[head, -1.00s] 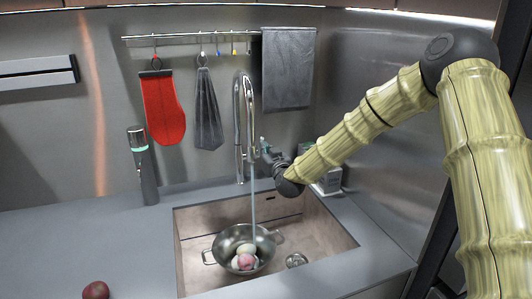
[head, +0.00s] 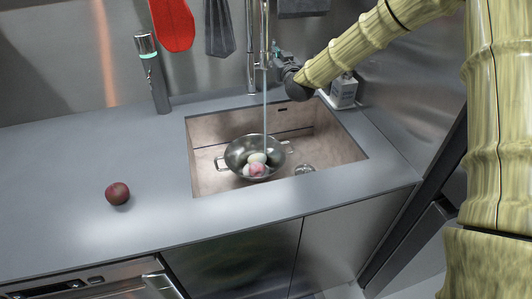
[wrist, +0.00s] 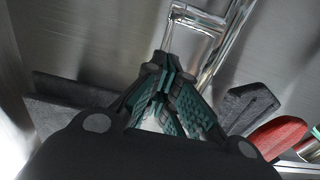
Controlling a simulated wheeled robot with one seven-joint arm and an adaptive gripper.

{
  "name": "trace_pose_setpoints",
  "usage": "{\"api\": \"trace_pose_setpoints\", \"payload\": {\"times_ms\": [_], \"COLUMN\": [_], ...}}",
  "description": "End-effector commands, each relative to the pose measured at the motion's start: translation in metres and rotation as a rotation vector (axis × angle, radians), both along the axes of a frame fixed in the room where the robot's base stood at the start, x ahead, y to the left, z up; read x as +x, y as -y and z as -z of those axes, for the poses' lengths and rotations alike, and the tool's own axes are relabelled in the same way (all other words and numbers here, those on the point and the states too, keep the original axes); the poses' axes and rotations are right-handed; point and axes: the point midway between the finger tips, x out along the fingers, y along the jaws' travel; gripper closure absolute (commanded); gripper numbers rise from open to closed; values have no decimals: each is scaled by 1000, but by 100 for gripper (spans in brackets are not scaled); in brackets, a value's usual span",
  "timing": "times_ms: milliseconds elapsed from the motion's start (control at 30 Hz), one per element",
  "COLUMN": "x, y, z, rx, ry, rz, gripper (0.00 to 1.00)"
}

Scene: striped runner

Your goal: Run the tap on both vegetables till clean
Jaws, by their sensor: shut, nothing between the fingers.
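Pale and pinkish-red round vegetables (head: 257,168) lie together in a steel colander (head: 234,152); their exact number and kind are hard to tell. The colander stands in the sink basin (head: 205,130). A thin stream of water (head: 265,115) falls from the chrome tap (head: 251,70) into the colander, at the vegetables. My gripper (head: 276,49) is shut and empty, just right of the tap. In the wrist view my gripper's fingertips (wrist: 163,62) are close together beside the chrome tap (wrist: 205,22); I cannot tell whether they touch it.
A dark red round item (head: 118,193) sits on the counter (head: 60,170) left of the sink. A dark cylinder (head: 153,75) stands behind it. A red mitt (head: 173,22) and grey cloths hang on the wall. A white box (head: 343,91) is right of the tap. The left counter is mostly clear.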

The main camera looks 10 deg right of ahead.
Motion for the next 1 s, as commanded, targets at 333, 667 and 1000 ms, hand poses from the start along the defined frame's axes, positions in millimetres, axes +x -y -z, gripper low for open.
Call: {"api": "trace_pose_setpoints", "payload": {"times_ms": [333,667,1000], "x": [11,-18,-49], "y": [-1,0,1], "z": [0,-1,0], "rx": [0,1,0], "ry": [-1,0,-1], "rz": [-1,0,-1], "gripper": [100,100,100]}}
